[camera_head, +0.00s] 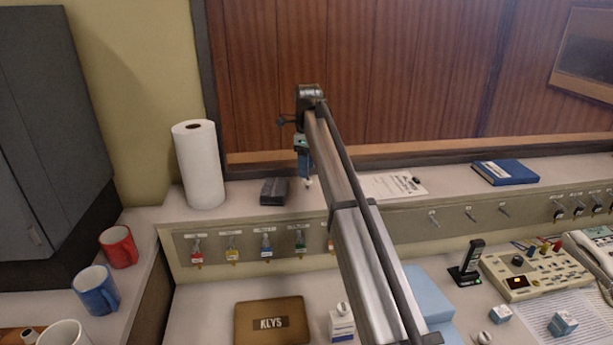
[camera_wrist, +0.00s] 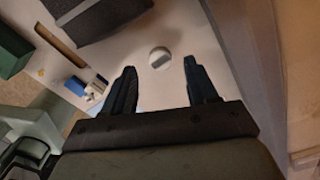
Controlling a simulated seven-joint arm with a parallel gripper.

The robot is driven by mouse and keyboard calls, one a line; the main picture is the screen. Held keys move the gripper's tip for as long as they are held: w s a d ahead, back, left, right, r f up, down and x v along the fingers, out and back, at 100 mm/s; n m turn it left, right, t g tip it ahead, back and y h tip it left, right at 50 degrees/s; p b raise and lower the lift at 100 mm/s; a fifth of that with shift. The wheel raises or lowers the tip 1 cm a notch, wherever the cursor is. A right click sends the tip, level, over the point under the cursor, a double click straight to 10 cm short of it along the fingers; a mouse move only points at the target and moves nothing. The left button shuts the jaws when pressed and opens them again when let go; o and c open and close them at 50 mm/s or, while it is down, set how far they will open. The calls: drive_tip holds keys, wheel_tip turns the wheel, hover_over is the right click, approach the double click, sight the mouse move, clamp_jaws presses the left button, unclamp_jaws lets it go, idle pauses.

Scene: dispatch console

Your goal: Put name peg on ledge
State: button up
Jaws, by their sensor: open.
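My gripper (camera_head: 305,172) hangs over the back ledge (camera_head: 240,207), pointing down. In the wrist view its two dark fingers (camera_wrist: 159,66) are apart with nothing held between them. A small round white piece with a grey bar on top, apparently the name peg (camera_wrist: 160,58), is on the pale surface below, in line with the gap between the fingertips. I see no clear contact with either finger. In the head view a small white spot (camera_head: 308,184) shows just under the gripper; its shape is too small to tell.
A dark box (camera_head: 273,191) and a paper towel roll (camera_head: 199,165) stand left on the ledge. Papers (camera_head: 393,187) and a blue book (camera_head: 505,172) lie to the right. Key tags hang from the front panel (camera_head: 213,247). The wooden back wall (camera_head: 400,70) is close behind.

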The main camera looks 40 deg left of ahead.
wheel_tip(320, 180, up, 7)
idle(0.3)
